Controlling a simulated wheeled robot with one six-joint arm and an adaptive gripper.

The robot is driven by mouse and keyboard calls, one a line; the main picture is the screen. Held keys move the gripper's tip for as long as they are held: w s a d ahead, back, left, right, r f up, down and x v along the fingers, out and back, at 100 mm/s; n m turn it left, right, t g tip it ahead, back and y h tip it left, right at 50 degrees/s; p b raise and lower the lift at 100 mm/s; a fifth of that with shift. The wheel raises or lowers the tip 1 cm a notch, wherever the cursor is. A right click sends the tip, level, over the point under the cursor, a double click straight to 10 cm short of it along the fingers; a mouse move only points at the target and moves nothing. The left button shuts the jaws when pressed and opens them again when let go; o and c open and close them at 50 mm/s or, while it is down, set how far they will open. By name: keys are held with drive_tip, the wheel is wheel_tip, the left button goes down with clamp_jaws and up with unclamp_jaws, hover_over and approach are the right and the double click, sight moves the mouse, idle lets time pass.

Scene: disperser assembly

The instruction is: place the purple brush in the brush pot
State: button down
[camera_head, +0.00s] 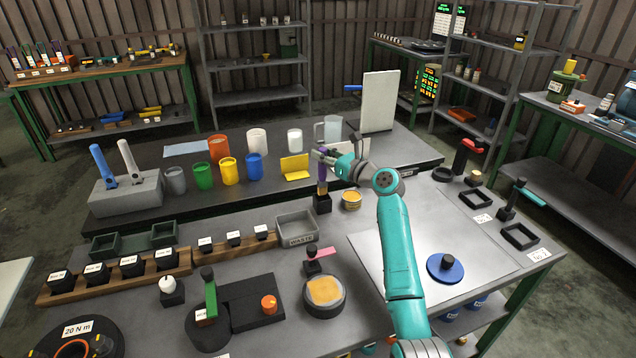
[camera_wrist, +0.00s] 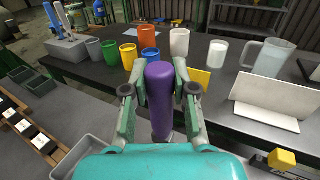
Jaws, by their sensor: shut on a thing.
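The purple brush (camera_head: 322,172) is upright between the fingers of my gripper (camera_head: 324,155), which is shut on it. The brush's lower part is at a small black block (camera_head: 322,203); I cannot tell whether it still sits in the block or hangs just above it. In the wrist view the purple handle (camera_wrist: 160,88) stands between both fingers of my gripper (camera_wrist: 160,98). Several cups stand on the back table, among them grey (camera_head: 174,180), green (camera_head: 203,175), yellow (camera_head: 229,171), blue (camera_head: 254,167) and orange (camera_head: 219,150). I cannot tell which one is the brush pot.
A yellow card holder (camera_head: 295,167), a glass jug (camera_head: 329,129) and a white board (camera_head: 380,101) stand on the back table. A grey waste bin (camera_head: 297,229) is left of the black block, and a yellow-topped tin (camera_head: 351,199) is close at its right.

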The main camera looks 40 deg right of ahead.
sight(326, 173)
drive_tip(key=shift+f, duration=3.2)
drive_tip(key=c, duration=0.9)
unclamp_jaws()
